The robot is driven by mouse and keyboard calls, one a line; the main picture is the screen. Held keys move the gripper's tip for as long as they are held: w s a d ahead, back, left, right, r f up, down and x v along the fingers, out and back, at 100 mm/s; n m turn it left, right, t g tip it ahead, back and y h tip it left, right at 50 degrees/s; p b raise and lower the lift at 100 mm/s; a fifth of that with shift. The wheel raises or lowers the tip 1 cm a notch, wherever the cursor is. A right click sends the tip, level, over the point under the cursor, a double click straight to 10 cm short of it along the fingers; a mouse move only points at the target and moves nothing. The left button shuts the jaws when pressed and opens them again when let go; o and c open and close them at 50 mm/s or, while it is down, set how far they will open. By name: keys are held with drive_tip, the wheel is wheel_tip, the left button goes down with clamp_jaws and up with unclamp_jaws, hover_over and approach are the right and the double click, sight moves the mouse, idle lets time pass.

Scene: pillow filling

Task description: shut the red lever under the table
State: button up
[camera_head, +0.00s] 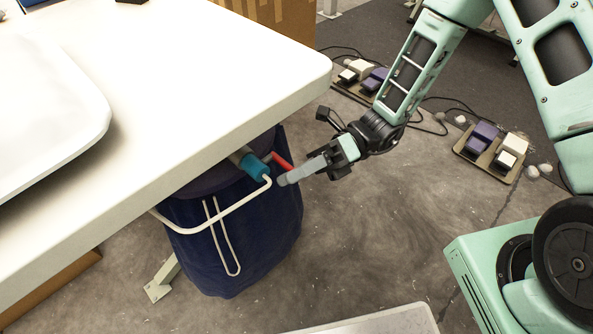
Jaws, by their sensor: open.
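The red lever (281,160) shows just below the table's right edge, on a valve with a blue fitting (254,167) and a pale pipe. The lever lies tilted, running down and to the right from near the fitting. My gripper (284,181) reaches in from the right, with its grey fingers pointing left. Its tips are just below the lever's lower end, near the blue fitting. It looks empty. Whether the fingers touch the lever cannot be told from this angle.
The white table (250,75) covers the upper left, its edge just above the valve. A dark blue bag (245,245) hangs below with a white bent rod (215,222) before it. Foot pedals (490,147) with cables lie on the floor at right. A cardboard box (290,17) stands behind.

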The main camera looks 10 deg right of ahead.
clamp_jaws()
drive_tip(key=w+a+f+n+g+b, duration=0.1)
drive_tip(key=w+f+n+g, duration=0.1)
drive_tip(key=n, duration=0.8)
drive_tip(key=w+a+f+n+g+b, duration=0.2)
drive_tip(key=w+f+n, duration=0.1)
drive_tip(key=n, duration=0.7)
drive_tip(key=shift+w+a+f, duration=0.15)
drive_tip(key=shift+a+f, duration=0.05)
drive_tip(key=shift+f, duration=0.2)
drive_tip(key=shift+n, duration=0.3)
